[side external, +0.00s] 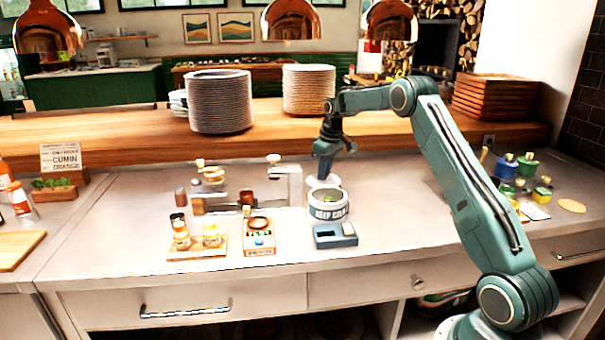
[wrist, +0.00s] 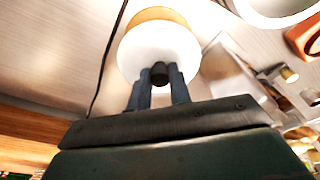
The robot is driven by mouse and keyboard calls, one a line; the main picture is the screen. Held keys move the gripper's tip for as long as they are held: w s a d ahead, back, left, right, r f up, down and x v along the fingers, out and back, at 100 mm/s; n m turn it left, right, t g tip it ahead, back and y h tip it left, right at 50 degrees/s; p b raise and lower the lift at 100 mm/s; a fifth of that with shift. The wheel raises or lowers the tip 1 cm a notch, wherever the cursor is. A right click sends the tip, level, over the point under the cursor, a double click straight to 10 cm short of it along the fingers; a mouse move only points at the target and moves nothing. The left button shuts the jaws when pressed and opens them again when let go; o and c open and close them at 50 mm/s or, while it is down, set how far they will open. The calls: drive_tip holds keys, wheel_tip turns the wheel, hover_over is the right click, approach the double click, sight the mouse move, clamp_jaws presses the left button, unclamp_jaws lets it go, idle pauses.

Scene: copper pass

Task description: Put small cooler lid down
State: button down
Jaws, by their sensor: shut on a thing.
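My gripper (side external: 325,172) points down over the counter, just behind the small cooler. In the wrist view its fingers (wrist: 160,88) are shut on the dark knob of the small white round lid (wrist: 150,45). The lid also shows in the side view (side external: 316,181), below the fingers. The small cooler (side external: 328,210) is a round blue-grey tub with white lettering and a pale rim, open on top with something green inside. Part of its rim (wrist: 275,18) shows at the wrist view's top right. A tan round edge (wrist: 163,14) shows beyond the lid; I cannot tell whether they touch.
A blue-grey box (side external: 335,236) stands in front of the cooler, with an orange box (side external: 259,236) and a wooden tray (side external: 196,251) of jars to its left. Plate stacks (side external: 220,102) stand on the raised wooden shelf behind.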

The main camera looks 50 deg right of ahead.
sight(324, 184)
drive_tip(key=shift+f, duration=2.5)
drive_tip(key=shift+f, duration=0.15)
drive_tip(key=c, duration=1.3)
unclamp_jaws()
drive_tip(key=r, duration=0.4)
drive_tip(key=s+r, duration=0.1)
drive_tip(key=r, duration=0.3)
drive_tip(key=s+r, duration=0.1)
drive_tip(key=r, duration=0.3)
drive_tip(key=shift+r, duration=0.1)
